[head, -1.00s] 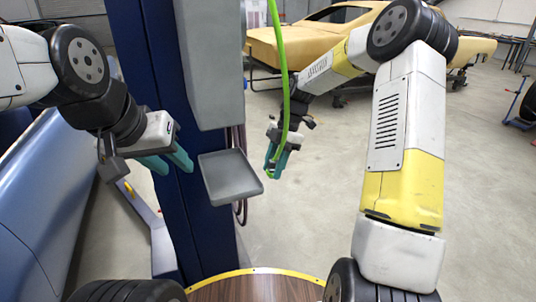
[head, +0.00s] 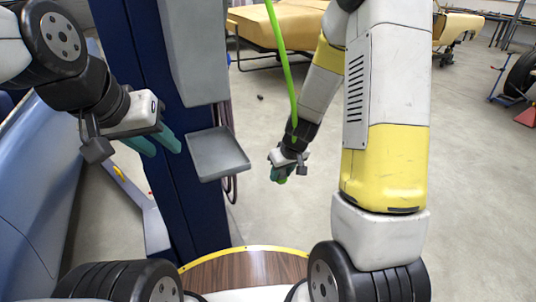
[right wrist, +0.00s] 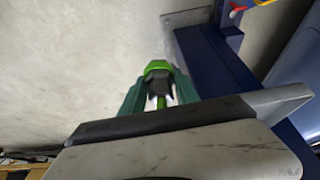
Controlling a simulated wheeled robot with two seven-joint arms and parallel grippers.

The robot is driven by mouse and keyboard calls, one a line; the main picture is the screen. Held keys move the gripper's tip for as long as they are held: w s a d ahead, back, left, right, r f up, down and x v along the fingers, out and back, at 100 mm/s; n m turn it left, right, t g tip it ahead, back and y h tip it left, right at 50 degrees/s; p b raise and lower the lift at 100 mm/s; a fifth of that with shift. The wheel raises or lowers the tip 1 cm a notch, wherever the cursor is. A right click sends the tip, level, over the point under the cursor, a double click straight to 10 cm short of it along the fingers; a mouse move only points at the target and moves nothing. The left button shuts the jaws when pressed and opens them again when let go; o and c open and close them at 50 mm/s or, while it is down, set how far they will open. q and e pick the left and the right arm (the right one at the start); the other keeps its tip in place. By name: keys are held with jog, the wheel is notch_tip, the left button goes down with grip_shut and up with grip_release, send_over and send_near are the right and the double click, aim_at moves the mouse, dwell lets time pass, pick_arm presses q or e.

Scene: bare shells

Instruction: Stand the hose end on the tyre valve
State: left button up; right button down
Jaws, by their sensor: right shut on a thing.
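A bright green hose (head: 281,57) comes down from the top of the head view to my right gripper (head: 280,175). In the right wrist view, my right gripper (right wrist: 158,95) is shut on the hose end (right wrist: 157,68), a green and dark piece between its teal fingers. A dark tyre (head: 521,74) shows partly at the right edge of the head view, far from both grippers. I cannot make out its valve.
A grey tray (head: 217,168) juts from the blue post (head: 187,205), between my grippers. A blue car body (head: 35,175) is at the left and a tan one (head: 268,30) at the back. A red object (head: 527,108) lies by the tyre. The floor at the right is mostly clear.

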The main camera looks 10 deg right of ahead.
jog(key=d+m, duration=0.1)
jog(key=f+m+h, duration=0.1)
jog(key=d+m, duration=0.1)
jog(key=m, duration=0.1)
jog(key=shift+s+d+f+h, duration=0.15)
jog(key=shift+s+d+h, duration=0.1)
jog(key=shift+d+h, duration=0.05)
jog(key=shift+s, duration=0.15)
